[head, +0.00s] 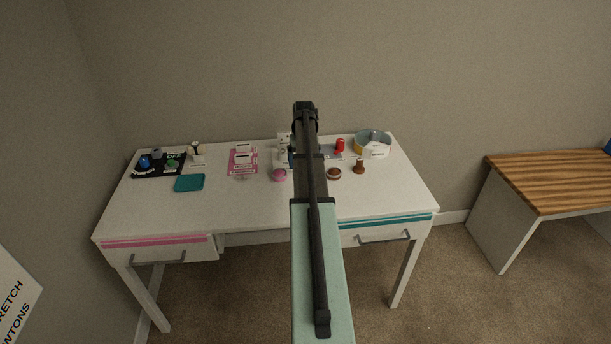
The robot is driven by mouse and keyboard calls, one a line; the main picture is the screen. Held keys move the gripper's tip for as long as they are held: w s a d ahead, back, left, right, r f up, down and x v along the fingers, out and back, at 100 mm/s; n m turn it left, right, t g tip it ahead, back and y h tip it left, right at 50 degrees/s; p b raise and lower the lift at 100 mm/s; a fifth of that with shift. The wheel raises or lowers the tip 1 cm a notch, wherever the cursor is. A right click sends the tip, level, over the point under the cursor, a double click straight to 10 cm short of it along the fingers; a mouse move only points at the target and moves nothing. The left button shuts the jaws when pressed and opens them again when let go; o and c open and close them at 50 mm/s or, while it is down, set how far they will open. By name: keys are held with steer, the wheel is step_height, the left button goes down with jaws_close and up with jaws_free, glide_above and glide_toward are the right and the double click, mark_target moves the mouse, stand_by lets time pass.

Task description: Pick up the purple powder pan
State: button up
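No thing in view is plainly a purple powder pan. The closest match is a small round pink-purple item (279,175) on the white desk (240,210), just left of my arm. It is too small to tell for sure what it is. My arm reaches forward over the middle of the desk, and my gripper (305,107) is at its far end, near the back edge. The fingers are too dark and small to tell open from shut. The arm hides part of the desk and some items behind it.
A teal square (189,183), a black mat (150,165) with small items, and a pink card (242,161) lie on the left. A red cylinder (340,145), brown round items (334,173) and a round container (372,139) stand on the right. The desk's front is clear.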

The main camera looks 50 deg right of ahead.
steer(key=shift+d+f, duration=0.2)
steer(key=shift+f, duration=1.1)
steer(key=shift+d+f, duration=0.2)
steer(key=shift+f, duration=1.05)
steer(key=shift+c, duration=0.2)
steer(key=c, duration=1.1)
